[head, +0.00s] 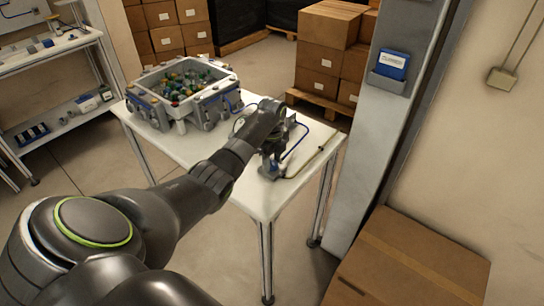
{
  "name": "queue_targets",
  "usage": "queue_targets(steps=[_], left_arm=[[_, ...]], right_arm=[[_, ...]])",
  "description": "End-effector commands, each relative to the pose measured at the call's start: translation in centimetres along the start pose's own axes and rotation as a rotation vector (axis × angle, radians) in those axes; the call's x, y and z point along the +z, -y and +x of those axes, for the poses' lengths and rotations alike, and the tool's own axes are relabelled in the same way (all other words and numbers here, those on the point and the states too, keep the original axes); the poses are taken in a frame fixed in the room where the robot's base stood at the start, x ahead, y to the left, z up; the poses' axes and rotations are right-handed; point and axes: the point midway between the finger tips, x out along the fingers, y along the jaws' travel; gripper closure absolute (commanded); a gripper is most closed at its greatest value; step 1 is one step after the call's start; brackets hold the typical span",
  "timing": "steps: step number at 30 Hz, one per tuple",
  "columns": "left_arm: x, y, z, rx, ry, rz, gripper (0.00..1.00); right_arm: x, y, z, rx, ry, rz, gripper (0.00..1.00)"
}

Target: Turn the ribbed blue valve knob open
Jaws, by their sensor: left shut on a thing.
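My left gripper (272,116) reaches over the table to a small grey valve fixture (272,165) at its right end. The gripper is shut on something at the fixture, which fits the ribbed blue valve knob. A thin blue tube (296,146) curves beside the fixture. My right gripper is not in view.
The white table (196,150) also bears a grey bin (152,105) of small coloured parts at its far left. A grey post (372,140) stands right of the table. A cardboard box (415,262) sits at lower right, and stacked cartons (318,62) stand behind.

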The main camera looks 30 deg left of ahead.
Motion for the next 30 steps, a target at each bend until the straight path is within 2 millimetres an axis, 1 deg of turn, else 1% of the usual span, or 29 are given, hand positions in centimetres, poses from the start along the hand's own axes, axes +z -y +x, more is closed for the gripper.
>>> queue_targets(steps=[1,6,18,24,30], left_arm=[[0.0,0.1,-0.3,-0.002,0.0,0.045,0.85],[0.0,0.1,-0.3,-0.003,0.0,0.208,0.85],[0.0,0.1,-0.2,-0.003,0.001,0.581,0.85],[0.0,0.1,-0.2,-0.004,0.002,0.738,0.85],[0.0,0.1,-0.1,-0.004,0.002,0.852,0.85]], right_arm=[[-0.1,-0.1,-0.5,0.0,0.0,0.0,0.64],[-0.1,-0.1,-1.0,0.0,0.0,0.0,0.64],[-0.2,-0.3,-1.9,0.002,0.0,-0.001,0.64],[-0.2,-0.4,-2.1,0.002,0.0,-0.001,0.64],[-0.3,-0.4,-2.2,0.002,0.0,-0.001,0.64]])
